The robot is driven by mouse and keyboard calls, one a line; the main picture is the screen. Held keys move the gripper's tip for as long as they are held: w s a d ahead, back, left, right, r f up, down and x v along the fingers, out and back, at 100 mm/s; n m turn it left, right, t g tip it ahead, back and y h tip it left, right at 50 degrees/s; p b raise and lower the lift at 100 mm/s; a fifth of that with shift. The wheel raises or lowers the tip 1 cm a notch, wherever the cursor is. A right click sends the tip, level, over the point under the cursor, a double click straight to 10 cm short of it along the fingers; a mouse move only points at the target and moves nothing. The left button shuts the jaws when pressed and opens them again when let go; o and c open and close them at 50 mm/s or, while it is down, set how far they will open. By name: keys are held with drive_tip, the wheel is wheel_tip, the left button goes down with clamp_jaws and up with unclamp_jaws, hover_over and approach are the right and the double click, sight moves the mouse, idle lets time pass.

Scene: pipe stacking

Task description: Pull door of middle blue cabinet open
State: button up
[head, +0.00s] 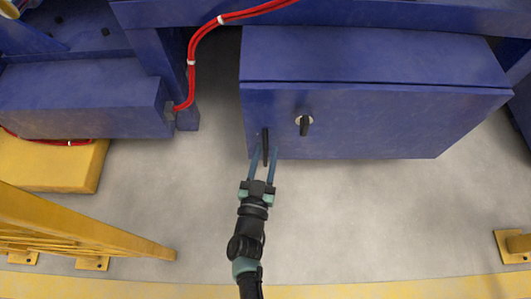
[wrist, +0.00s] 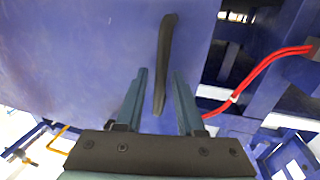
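The blue cabinet (head: 375,120) stands at the upper middle right of the head view, and its door looks shut. A black vertical handle (head: 265,144) is near the door's left edge, and a round lock with a black lever (head: 304,124) is to its right. My gripper (head: 263,158) is at the handle, with its two fingers apart, one on each side of it. In the wrist view the door (wrist: 80,60) fills the left, and the handle (wrist: 164,60) reaches down between the open fingertips (wrist: 161,75). Whether a finger touches the handle I cannot tell.
A blue box (head: 85,100) with red cables (head: 192,65) is left of the cabinet. A yellow block (head: 60,165) and yellow railing (head: 75,230) are at the left, and a yellow post base (head: 513,246) at the lower right. The grey floor (head: 370,220) before the cabinet is clear.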

clamp_jaws()
idle(1.2)
